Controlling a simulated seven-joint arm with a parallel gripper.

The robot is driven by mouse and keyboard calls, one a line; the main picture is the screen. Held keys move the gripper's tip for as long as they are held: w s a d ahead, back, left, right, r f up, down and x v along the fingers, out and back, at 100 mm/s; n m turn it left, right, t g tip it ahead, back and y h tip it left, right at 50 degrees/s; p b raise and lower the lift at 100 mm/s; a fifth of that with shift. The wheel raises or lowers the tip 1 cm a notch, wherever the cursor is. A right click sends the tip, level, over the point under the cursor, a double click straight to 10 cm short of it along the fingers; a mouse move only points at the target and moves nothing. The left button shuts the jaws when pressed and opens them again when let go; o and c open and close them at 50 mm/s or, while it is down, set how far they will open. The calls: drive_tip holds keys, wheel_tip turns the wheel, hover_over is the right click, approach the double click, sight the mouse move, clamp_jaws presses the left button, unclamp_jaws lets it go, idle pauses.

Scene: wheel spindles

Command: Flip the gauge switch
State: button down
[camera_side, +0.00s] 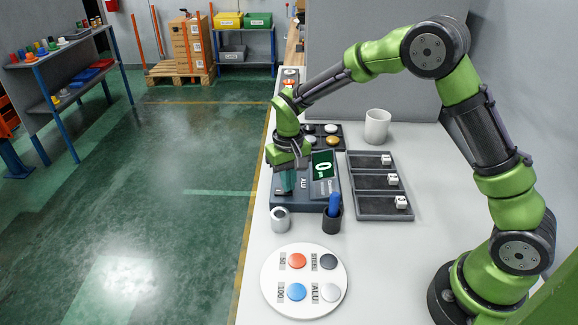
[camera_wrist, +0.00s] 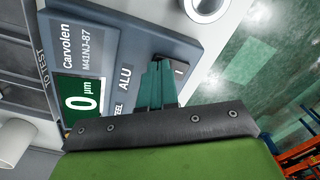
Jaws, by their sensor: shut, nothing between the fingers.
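The gauge (camera_side: 318,205) is a dark blue-grey box on the white table. Its green display (camera_wrist: 84,102) reads 0 µm and shows in the side view too (camera_side: 323,164). In the wrist view the label ALU (camera_wrist: 126,78) is readable and the label STEEL is partly covered. My gripper (camera_wrist: 158,82) has teal fingers, shut and empty, over the gauge beside these labels. In the side view my gripper (camera_side: 284,184) is low over the gauge's left part; contact cannot be told. A small dark part with a white line (camera_wrist: 180,70) shows beside the fingertips; whether it is the switch is unclear.
A metal cylinder (camera_side: 280,220) and a dark cup with a blue item (camera_side: 332,219) stand close in front of the gauge. A white round plate (camera_side: 304,309) bears coloured discs. A compartment tray (camera_side: 376,209) with white cubes and a white cup (camera_side: 377,127) are right.

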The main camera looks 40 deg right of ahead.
drive_tip(key=shift+f, duration=0.2)
drive_tip(key=shift+r, duration=3.55)
